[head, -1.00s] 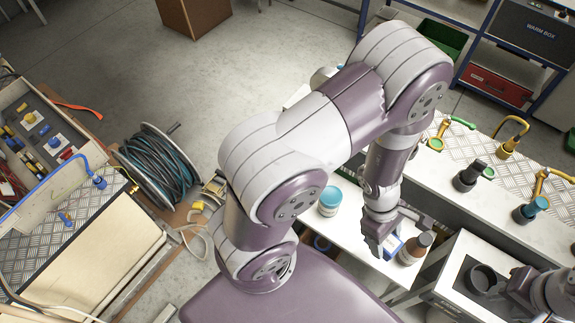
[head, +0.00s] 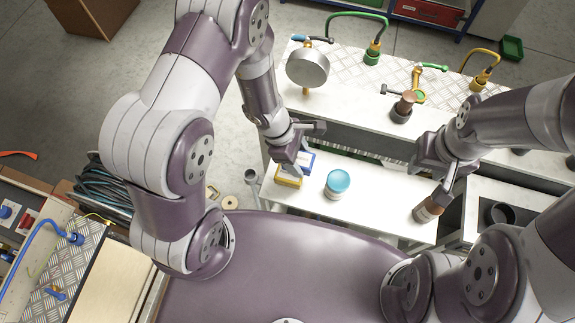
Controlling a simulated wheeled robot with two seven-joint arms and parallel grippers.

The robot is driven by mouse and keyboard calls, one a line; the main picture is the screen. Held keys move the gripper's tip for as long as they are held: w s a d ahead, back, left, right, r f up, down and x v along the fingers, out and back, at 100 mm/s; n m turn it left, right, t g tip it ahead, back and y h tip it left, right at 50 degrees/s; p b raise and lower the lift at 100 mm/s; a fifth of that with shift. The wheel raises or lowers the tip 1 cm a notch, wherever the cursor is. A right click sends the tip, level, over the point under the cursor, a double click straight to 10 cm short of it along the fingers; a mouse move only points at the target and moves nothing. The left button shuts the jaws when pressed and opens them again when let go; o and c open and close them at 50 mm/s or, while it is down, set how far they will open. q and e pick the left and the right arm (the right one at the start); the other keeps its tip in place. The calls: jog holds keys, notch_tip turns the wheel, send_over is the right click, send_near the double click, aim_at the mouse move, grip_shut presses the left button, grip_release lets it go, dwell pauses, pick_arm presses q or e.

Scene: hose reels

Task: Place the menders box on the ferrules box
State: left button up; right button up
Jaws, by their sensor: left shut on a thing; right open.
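My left gripper (head: 293,155) is shut on a small blue and white box (head: 306,161), which I take to be the menders box. Gripper and arm partly hide it. Just below it in the view is a yellow and white box (head: 288,179), likely the ferrules box, at the left end of the white worktop (head: 375,213). The blue box appears over or on the yellow one; I cannot tell whether they touch. No labels are readable. My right gripper (head: 440,190) is open, near the top of a brown bottle (head: 428,211).
A tub with a blue lid (head: 337,184) stands just right of the boxes. A raised shelf behind holds a round gauge-like piece (head: 307,67) and hose fittings (head: 402,106). A black cup (head: 498,214) stands at the right. The worktop between tub and bottle is clear.

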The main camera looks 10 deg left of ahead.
pick_arm(q)
jog(key=a, duration=0.1)
jog(key=f, duration=0.1)
jog(key=a, duration=0.1)
jog(key=shift+s+a+f, duration=0.2)
jog(key=shift+a+f, duration=0.05)
jog(key=shift+a, duration=0.1)
jog(key=x, duration=0.3)
jog(key=shift+s+a, duration=0.15)
jog(key=shift+a, duration=0.05)
jog(key=shift+d+f, duration=0.15)
jog(key=shift+f, duration=0.25)
jog(key=shift+a+f, duration=0.15)
jog(key=shift+a, duration=0.15)
jog(key=shift+f, duration=0.15)
jog(key=o, duration=1.1)
jog(key=shift+d, duration=0.15)
